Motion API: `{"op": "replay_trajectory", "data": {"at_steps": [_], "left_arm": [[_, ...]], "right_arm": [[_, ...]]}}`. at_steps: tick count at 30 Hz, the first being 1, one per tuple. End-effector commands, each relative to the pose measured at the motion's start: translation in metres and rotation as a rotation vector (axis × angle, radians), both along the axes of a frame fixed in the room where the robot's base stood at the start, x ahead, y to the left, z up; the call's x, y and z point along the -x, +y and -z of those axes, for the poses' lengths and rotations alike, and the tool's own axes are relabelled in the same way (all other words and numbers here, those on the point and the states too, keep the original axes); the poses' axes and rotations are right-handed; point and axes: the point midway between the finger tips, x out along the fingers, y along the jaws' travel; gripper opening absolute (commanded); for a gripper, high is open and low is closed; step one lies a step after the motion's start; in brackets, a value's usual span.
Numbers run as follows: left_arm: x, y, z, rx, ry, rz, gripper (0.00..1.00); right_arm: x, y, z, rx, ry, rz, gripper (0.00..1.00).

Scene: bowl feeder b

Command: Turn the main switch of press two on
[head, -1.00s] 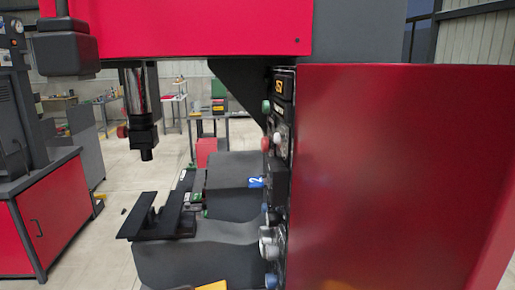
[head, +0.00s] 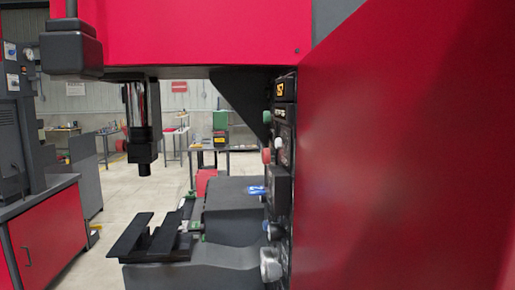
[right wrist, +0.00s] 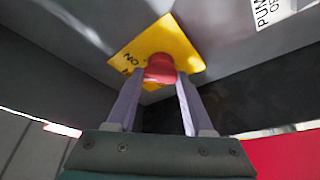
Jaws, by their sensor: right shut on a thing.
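The main switch shows in the right wrist view as a red knob (right wrist: 160,66) on a yellow plate (right wrist: 187,45) fixed to a grey surface. Lettering, seen turned round, is on the plate's left side; the knob's setting cannot be told. My right gripper (right wrist: 159,82) is shut on the red knob, one finger on each side. The switch and both grippers are out of the head view.
A control panel edge with a green button (head: 267,117), a red button (head: 266,156) and other knobs stands beside a large red panel (head: 400,150). Another red machine (head: 48,230) is at left. Workbenches (head: 210,150) stand behind, with open floor between.

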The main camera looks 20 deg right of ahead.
Motion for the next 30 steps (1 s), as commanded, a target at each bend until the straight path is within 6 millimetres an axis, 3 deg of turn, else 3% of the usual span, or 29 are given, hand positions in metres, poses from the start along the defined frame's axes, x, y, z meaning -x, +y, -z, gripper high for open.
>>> {"op": "replay_trajectory", "data": {"at_steps": [19,20,27,30], "left_arm": [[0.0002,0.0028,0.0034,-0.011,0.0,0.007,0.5],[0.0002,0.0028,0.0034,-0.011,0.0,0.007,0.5],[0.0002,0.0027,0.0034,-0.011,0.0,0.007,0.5],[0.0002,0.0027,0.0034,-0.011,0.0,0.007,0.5]], "right_arm": [[-0.0001,-0.0003,0.0001,-0.049,-0.01,0.001,0.0],[-0.0001,-0.0004,0.0,-0.048,-0.01,0.001,0.55],[-0.0002,-0.0001,0.0002,-0.045,-0.01,0.001,0.82],[-0.0001,0.0,0.0001,-0.045,-0.01,0.0,0.82]]}}
